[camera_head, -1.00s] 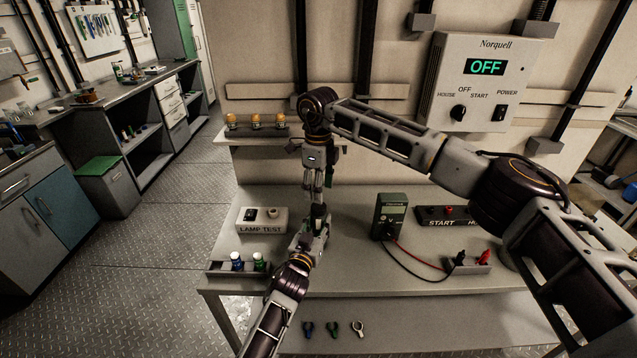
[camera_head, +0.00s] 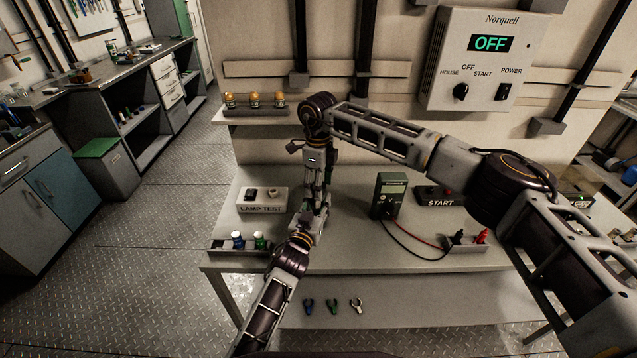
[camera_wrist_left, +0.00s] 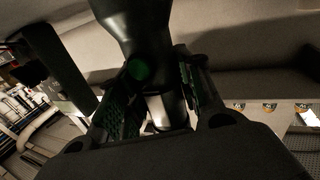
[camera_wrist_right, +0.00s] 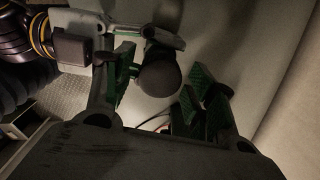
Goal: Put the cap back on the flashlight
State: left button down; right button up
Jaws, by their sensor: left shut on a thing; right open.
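The flashlight (camera_wrist_left: 135,25) has a dark body with a round green button in the left wrist view. My left gripper (camera_wrist_left: 158,105) is shut on it. In the head view my left gripper (camera_head: 312,222) holds it above the bench, left of the multimeter. My right gripper (camera_head: 318,200) reaches down close to it from above. In the right wrist view a dark round end (camera_wrist_right: 160,76) lies between the open fingers of my right gripper (camera_wrist_right: 155,92), with gaps at the sides. I cannot tell whether that end is the cap. The flashlight is mostly hidden in the head view.
A lamp test box (camera_head: 262,201) and a tray (camera_head: 238,246) with blue and green-marked bottles stand at the left. The multimeter (camera_head: 389,196) with leads stands right of the grippers. A shelf (camera_head: 255,113) with amber lamps is behind. The front middle of the bench is clear.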

jog(key=c, duration=1.1)
jog(key=o, duration=1.2)
pick_arm(q)
jog(key=shift+f, duration=0.1)
pick_arm(e)
jog(key=shift+r, duration=0.15)
jog(key=shift+r, duration=5.85)
pick_arm(q)
jog(key=c, duration=0.9)
grip_release()
jog(key=shift+s, duration=0.15)
